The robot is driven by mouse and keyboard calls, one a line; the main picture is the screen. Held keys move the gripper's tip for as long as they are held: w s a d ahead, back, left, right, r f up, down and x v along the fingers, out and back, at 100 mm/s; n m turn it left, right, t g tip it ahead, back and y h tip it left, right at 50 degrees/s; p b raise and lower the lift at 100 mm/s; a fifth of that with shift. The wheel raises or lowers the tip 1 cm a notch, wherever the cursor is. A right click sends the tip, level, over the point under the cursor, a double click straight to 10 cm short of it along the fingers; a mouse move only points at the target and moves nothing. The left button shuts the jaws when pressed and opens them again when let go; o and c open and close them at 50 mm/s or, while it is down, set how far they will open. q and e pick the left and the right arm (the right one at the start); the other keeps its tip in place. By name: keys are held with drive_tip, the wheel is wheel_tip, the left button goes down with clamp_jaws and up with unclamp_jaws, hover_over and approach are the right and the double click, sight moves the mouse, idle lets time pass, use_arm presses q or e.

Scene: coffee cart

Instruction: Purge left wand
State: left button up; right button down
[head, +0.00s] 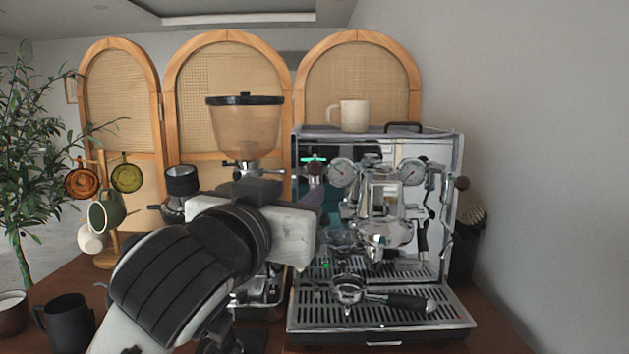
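The espresso machine (375,131) stands right of centre on the wooden counter. Its left knob (315,170) shows at the upper left of the front, just above my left gripper (312,200). The gripper is in front of the machine's left side, and its pale body covers much of that area. The left wand is hidden behind it or too unclear to make out. The fingers are mostly hidden, so I cannot tell whether they are open or touch anything. My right gripper is not in view.
A portafilter (349,291) lies on the drip tray (455,318). A cream mug (355,116) stands on the machine. A grinder with a hopper (245,128) is behind my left arm. A dark pitcher (70,322) stands at lower left, near a mug tree holding cups (106,212).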

sight(313, 171)
use_arm(q)
drive_tip(key=x, duration=0.3)
drive_tip(key=r+p+x, duration=0.1)
drive_tip(key=x, duration=0.2)
drive_tip(key=r+x, duration=0.1)
drive_tip(key=x, duration=0.3)
drive_tip(key=shift+w+d+p, duration=0.1)
drive_tip(key=shift+d+p, duration=0.15)
drive_tip(key=shift+p, duration=0.15)
drive_tip(key=shift+c, duration=0.5)
